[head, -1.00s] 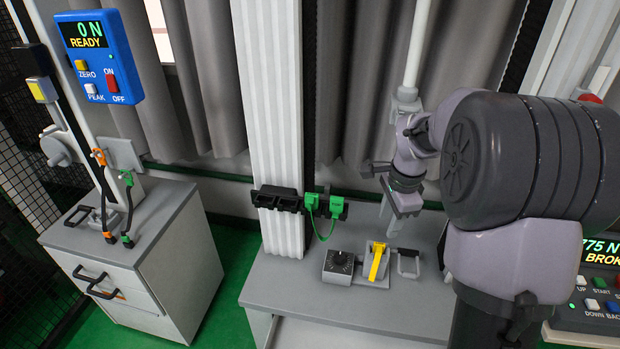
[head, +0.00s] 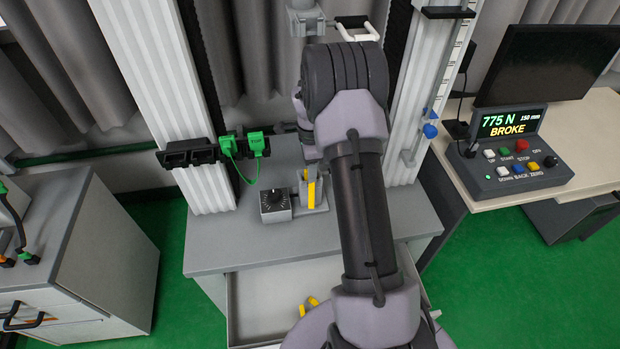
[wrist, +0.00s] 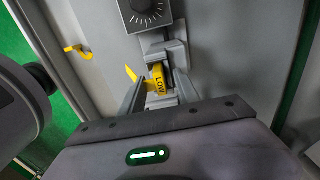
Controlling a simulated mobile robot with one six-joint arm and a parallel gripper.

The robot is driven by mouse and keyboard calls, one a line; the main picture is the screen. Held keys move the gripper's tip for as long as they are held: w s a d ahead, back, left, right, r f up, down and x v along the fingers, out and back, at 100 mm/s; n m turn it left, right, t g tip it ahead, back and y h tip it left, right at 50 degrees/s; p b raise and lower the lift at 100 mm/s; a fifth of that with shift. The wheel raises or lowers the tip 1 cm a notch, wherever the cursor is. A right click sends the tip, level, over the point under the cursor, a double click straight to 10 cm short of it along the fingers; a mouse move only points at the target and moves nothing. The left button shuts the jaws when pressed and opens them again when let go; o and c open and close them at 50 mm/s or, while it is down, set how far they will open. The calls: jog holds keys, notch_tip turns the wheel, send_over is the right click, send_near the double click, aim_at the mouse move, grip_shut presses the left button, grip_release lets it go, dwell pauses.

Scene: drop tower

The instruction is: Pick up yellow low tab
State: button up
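The yellow low tab (head: 311,190) stands in a grey holder on the grey bench, beside a block with a black dial (head: 274,205). In the wrist view the tab (wrist: 157,80), marked LOW, lies between the two fingers of my gripper (wrist: 160,91). The fingers are apart, with one on each side of the tab, and I see no clear contact. In the head view my arm hides most of the gripper.
Another yellow piece (head: 309,305) lies in an open drawer below the bench. A control box (head: 510,150) reading 775 N BROKE stands at right. A grey cabinet (head: 90,240) stands at left.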

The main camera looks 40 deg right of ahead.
grip_shut()
jog(key=shift+r, duration=0.1)
